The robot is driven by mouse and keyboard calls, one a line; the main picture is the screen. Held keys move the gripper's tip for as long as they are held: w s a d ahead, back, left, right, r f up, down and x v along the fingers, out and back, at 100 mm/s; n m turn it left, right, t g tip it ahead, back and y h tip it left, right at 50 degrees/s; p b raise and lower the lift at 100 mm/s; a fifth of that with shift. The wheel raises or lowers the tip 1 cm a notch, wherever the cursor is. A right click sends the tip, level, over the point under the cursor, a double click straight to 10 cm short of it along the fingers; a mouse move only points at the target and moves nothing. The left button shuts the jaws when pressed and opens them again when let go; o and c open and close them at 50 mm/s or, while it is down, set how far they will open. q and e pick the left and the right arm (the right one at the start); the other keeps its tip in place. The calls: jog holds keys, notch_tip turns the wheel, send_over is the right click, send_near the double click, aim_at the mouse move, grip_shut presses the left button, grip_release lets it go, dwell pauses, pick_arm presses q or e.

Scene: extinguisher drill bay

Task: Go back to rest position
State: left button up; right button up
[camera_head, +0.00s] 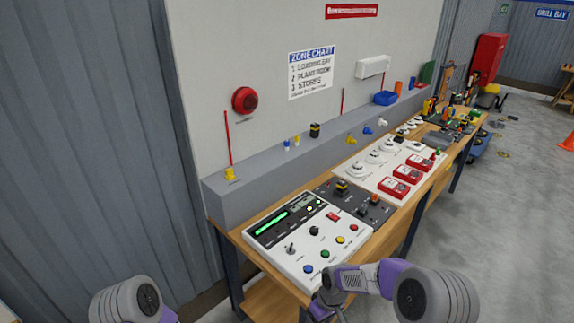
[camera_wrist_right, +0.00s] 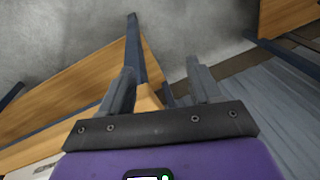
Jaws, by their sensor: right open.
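My right arm comes in at the bottom right of the head view, in front of the control panel's near edge. In the right wrist view my right gripper (camera_wrist_right: 160,72) is open, with its two fingers apart and nothing held between them. Behind the fingers are the wooden bench, a dark bench leg and the grey floor. Part of my left arm shows at the bottom left of the head view. My left gripper is outside the picture.
A wooden bench (camera_head: 408,224) runs along the wall. It bears a white control panel (camera_head: 283,256) with buttons, red call points (camera_head: 407,174) and round white detectors (camera_head: 375,158). A grey ledge (camera_head: 230,205) stands behind. Open floor (camera_head: 500,230) lies to the right, with an orange cone (camera_head: 568,142).

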jog(key=s+f+m+y+b, duration=0.1)
jog(key=s+f+m, duration=0.3)
jog(key=s+f, duration=0.3)
jog(key=s+f+m+t+y+b, duration=0.1)
jog(key=s+f+m, duration=0.4)
jog(key=s, duration=0.9)
notch_tip(320, 180, down, 3)
jog(key=shift+d+f, duration=0.1)
jog(key=shift+d, duration=0.1)
